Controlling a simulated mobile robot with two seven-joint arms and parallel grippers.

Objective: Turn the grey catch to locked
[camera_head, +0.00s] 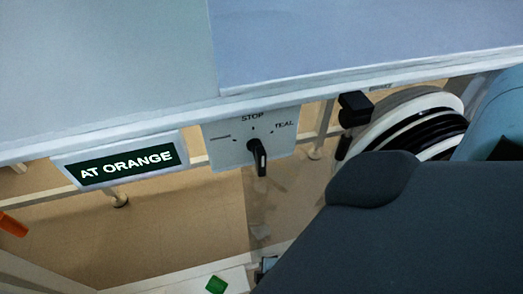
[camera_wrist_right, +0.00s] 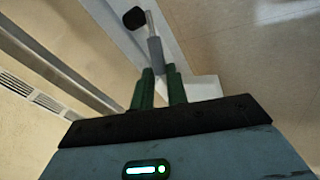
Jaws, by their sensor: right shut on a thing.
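My right gripper (camera_wrist_right: 161,72) shows in the right wrist view with its two green fingers shut on a grey sleeve-like handle (camera_wrist_right: 155,50), which looks like the grey catch. A pale rod runs from it to a black knob (camera_wrist_right: 134,18). The handle's far side and any locked marking are hidden. In the head view my dark arm covers the lower right, and my right gripper does not show. My left gripper is not in view.
A white panel (camera_head: 222,153) carries a black dial handle under the words STOP and TEAL. A sign (camera_head: 128,165) reads AT ORANGE. A green square (camera_head: 216,284) lies at the bottom and an orange thing (camera_head: 13,225) at the left edge.

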